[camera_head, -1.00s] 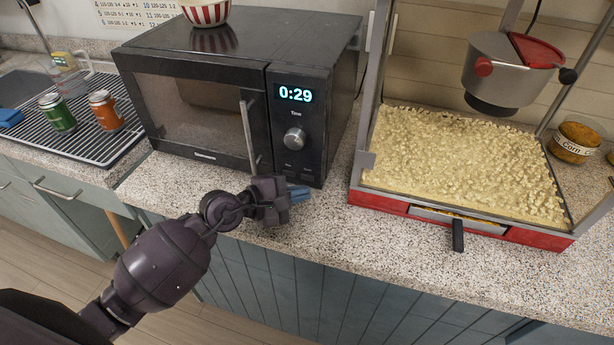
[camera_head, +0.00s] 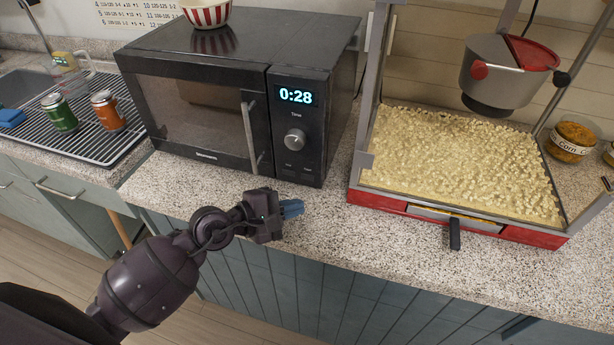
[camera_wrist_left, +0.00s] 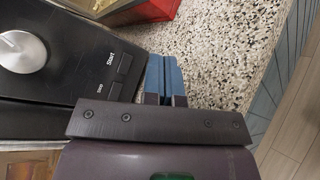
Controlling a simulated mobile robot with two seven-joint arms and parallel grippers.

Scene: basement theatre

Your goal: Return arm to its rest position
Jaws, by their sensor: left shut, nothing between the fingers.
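My left gripper (camera_head: 291,208) is over the counter edge in front of the microwave (camera_head: 205,105). Its blue fingers are shut with nothing between them. In the left wrist view the fingers (camera_wrist_left: 164,78) point up over the speckled counter, beside the microwave's control panel with its knob (camera_wrist_left: 22,50) and Start button. The gripper looks apart from the microwave in the head view. The microwave door is closed and its display (camera_head: 296,96) reads 0:28. My right gripper is not in view.
The popcorn machine (camera_head: 420,212), full of popcorn, stands at the right. A striped bowl (camera_head: 207,14) is on the microwave. The counter's right front (camera_head: 365,245) is clear.

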